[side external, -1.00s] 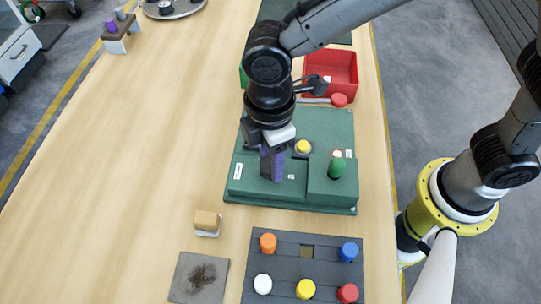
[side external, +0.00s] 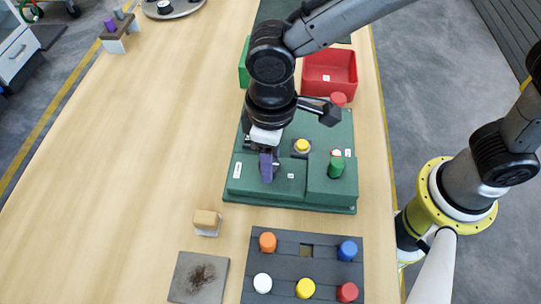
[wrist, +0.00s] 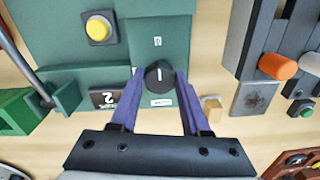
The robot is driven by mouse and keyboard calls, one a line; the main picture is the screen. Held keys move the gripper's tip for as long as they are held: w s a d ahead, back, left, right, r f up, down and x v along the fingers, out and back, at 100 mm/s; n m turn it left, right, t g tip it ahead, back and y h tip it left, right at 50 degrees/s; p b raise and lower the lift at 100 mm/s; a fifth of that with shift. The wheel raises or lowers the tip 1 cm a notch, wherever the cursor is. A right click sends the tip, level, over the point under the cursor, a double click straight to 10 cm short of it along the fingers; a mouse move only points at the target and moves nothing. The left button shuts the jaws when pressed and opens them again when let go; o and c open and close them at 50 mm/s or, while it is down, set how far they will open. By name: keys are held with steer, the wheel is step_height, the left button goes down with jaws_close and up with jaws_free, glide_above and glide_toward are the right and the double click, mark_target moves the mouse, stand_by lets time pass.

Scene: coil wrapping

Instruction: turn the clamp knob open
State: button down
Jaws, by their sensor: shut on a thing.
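The clamp knob (wrist: 160,76) is black with a white line and sits on the green fixture (wrist: 155,15). In the wrist view its line points up, roughly toward a small label marked 0 (wrist: 158,41). My gripper (wrist: 159,80) has its purple fingers on either side of the knob and is shut on it. In the side view, my gripper (side external: 268,168) is down at the left part of the fixture (side external: 315,197). The knob is hidden there behind the fingers.
On the fixture are a yellow button (side external: 302,146) and a green cylinder (side external: 336,167). A red bin (side external: 330,75) stands behind. In front are a dark rack (side external: 283,271) of coloured pegs, a stained grey plate (side external: 200,277) and a tan-topped block (side external: 206,220).

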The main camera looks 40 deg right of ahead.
steer(key=shift+r, duration=0.1)
stand_by(0.4)
steer(key=shift+c, duration=1.8)
jaws_free()
step_height(320, 180, up, 14)
steer(key=shift+d, duration=0.15)
steer(key=shift+w, duration=0.15)
